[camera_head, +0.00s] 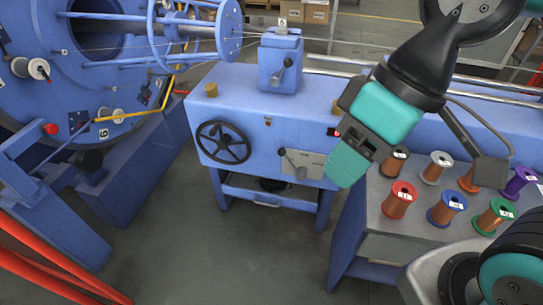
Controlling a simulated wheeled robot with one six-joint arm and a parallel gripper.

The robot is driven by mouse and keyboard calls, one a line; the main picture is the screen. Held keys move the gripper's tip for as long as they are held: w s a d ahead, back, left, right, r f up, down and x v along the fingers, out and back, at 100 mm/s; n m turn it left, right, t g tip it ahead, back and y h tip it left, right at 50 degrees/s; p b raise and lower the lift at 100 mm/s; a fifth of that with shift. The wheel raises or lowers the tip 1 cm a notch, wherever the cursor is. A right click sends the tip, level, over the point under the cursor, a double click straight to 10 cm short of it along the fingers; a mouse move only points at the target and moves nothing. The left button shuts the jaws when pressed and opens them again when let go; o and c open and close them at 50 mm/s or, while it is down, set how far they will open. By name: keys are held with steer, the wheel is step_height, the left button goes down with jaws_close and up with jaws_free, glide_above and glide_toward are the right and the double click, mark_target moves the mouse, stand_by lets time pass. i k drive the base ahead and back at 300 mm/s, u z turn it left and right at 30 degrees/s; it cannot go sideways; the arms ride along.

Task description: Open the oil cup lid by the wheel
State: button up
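The black handwheel (222,142) is on the front face of the blue machine housing (262,125). A small brass-coloured cup (211,89) stands on top of the housing, above and slightly left of the wheel. It looks capped, but it is too small to tell lid from body. A second brass-coloured piece (336,106) is on the housing farther right, partly hidden by my arm. My gripper (350,160), teal and black, hangs in front of the housing's right part, well right of the wheel and apart from the left cup. Its finger gap is not clear.
A grey table (375,245) at the right holds several wire spools, including a red one (399,200). A blue block with a lever (280,62) rises behind the cups. The large strander (75,80) is at left. Floor in front is clear.

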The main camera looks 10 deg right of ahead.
mark_target(209, 86)
steer(key=u, duration=1.85)
steer(key=i, duration=1.45)
steer(key=z, duration=2.65)
